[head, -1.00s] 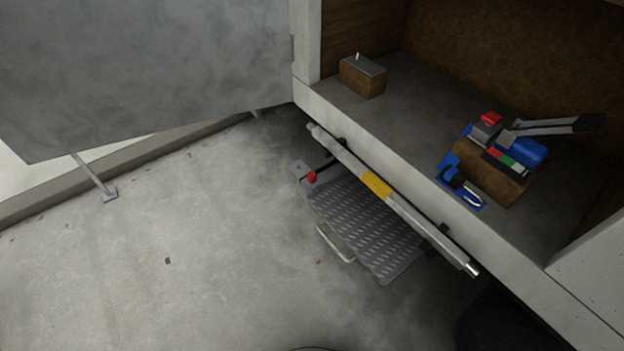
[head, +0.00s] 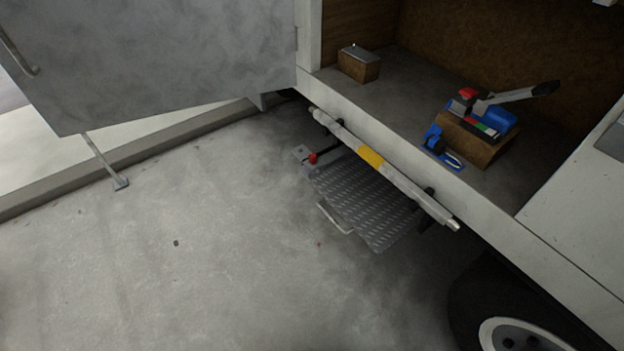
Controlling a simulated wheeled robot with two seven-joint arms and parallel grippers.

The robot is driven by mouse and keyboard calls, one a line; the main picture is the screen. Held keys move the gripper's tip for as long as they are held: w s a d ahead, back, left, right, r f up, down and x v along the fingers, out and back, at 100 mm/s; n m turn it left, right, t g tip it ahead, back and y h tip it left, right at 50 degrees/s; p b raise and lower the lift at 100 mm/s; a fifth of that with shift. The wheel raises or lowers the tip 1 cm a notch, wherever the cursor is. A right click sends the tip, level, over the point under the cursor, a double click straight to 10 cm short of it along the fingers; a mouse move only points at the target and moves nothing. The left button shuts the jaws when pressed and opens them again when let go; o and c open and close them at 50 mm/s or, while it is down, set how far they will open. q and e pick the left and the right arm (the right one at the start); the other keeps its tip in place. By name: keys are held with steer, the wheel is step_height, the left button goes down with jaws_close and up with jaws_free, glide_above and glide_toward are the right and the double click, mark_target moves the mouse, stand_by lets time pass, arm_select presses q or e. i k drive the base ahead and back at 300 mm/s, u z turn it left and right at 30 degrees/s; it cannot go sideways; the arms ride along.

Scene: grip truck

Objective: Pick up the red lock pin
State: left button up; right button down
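A small red knob, which looks like the head of the red lock pin (head: 313,158), sits on a grey bracket at the upper left corner of the metal step (head: 365,200). The step is a diamond-plate tread under the truck's side. A pole (head: 405,185) with a yellow band runs along the truck's edge just above the step. The rest of the pin is too small to make out. Neither of my grippers shows in the head view.
The open compartment floor (head: 400,95) holds a wooden block (head: 359,69), a wooden block with a blue and red tool (head: 500,120), and a blue clamp (head: 437,142). A grey door (head: 170,50) stands open at left. A wheel (head: 470,300) is lower right. The concrete (head: 180,270) is mostly clear.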

mark_target(313, 157)
steer(key=k, duration=0.75)
steer(key=u, duration=0.35)
steer(key=i, duration=0.95)
steer(key=z, duration=0.7)
steer(key=i, duration=0.95)
steer(key=z, duration=0.9)
